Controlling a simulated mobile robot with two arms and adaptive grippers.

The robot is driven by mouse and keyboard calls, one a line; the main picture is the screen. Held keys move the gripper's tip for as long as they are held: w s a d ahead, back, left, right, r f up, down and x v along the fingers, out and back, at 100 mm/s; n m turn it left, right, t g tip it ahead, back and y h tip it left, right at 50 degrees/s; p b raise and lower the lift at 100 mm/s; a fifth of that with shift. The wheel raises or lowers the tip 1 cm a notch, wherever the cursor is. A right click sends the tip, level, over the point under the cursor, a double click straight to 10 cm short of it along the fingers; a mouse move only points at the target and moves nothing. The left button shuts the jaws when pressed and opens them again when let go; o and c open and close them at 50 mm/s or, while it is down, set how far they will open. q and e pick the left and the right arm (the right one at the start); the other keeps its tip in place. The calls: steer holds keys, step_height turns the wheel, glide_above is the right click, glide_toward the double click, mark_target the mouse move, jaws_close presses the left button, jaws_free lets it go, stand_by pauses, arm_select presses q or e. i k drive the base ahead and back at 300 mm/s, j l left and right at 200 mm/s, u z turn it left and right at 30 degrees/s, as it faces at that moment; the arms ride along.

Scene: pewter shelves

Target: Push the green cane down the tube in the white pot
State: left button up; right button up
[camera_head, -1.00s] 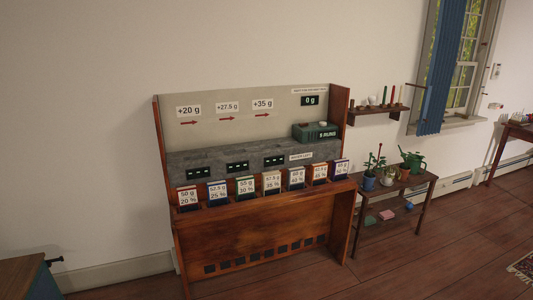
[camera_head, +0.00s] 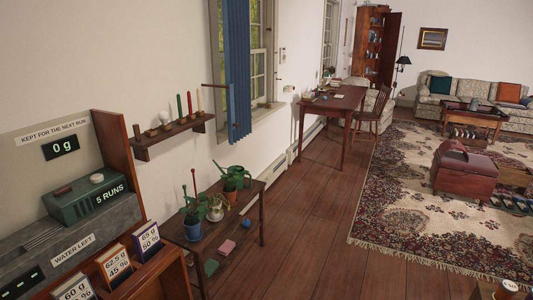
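A small pale pot (camera_head: 215,211) stands on the dark wooden plant table, between a blue pot (camera_head: 193,227) with a leafy plant and a terracotta pot (camera_head: 230,194). A thin red stick (camera_head: 194,182) rises by the blue pot. I cannot make out a tube in the pale pot. A slim green upright stick (camera_head: 180,107) stands on the wall shelf beside a red one and a pale one; I cannot tell whether it is the green cane. Neither of my grippers shows in this view.
A wooden counter (camera_head: 118,145) with cards and a green box (camera_head: 88,198) stands at the left. The wall shelf (camera_head: 172,134) hangs above the plant table (camera_head: 246,212). A green watering can (camera_head: 238,173) is on that table. Open floor (camera_head: 320,210) lies right of it, before a patterned rug (camera_head: 440,215).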

mark_target(215, 214)
steer(key=i+l, duration=0.15)
steer(key=i, duration=0.45)
steer(key=i+l+z, duration=0.1)
steer(key=i, duration=0.45)
